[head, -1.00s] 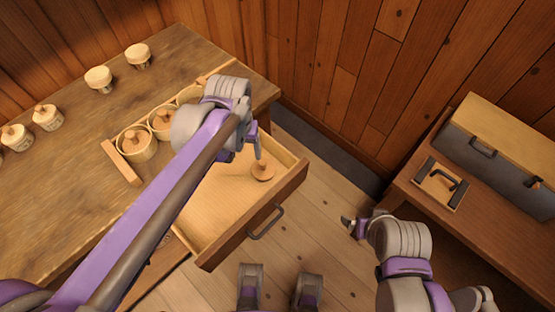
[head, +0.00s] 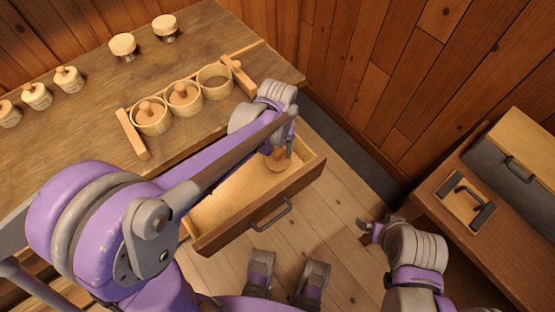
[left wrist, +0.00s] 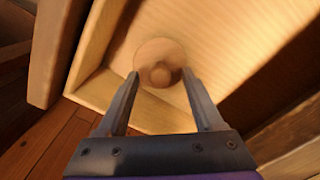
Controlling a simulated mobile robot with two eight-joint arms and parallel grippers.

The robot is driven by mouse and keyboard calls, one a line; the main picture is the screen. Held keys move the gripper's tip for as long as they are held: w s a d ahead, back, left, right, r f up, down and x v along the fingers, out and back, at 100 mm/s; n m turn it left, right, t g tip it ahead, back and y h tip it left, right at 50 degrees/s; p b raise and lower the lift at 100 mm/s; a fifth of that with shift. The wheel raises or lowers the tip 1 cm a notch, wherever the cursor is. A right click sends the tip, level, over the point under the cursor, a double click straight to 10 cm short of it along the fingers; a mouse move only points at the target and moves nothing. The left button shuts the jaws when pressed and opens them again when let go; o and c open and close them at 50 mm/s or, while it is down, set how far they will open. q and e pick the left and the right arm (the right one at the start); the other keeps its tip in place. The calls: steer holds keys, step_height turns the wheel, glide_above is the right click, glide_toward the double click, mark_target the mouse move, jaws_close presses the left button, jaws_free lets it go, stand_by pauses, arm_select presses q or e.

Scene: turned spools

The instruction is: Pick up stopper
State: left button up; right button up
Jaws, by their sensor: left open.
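The stopper (head: 277,165) is a round wooden disc with a knob, lying in the open drawer (head: 222,207) near its back right corner. In the left wrist view the stopper (left wrist: 158,50) lies between the fingertips, its knob toward me. My left gripper (head: 283,150) is open right at the stopper and partly hides it in the head view. In the left wrist view the fingers of the left gripper (left wrist: 161,76) stand either side of the knob with gaps. Whether they touch the disc, I cannot tell. My right gripper (head: 366,229) is away over the floor; its jaw opening is unclear.
On the workbench (head: 75,125) a row holds two stoppered cups (head: 150,122) (head: 185,99) and an empty cup (head: 214,84). Several spool-like pieces stand farther left and back. The drawer front (head: 262,205) and walls surround the stopper. A side table (head: 440,215) is at right.

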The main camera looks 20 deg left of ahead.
arm_select(q)
steer(key=shift+f, duration=0.9)
steer(key=shift+c, duration=0.2)
jaws_close()
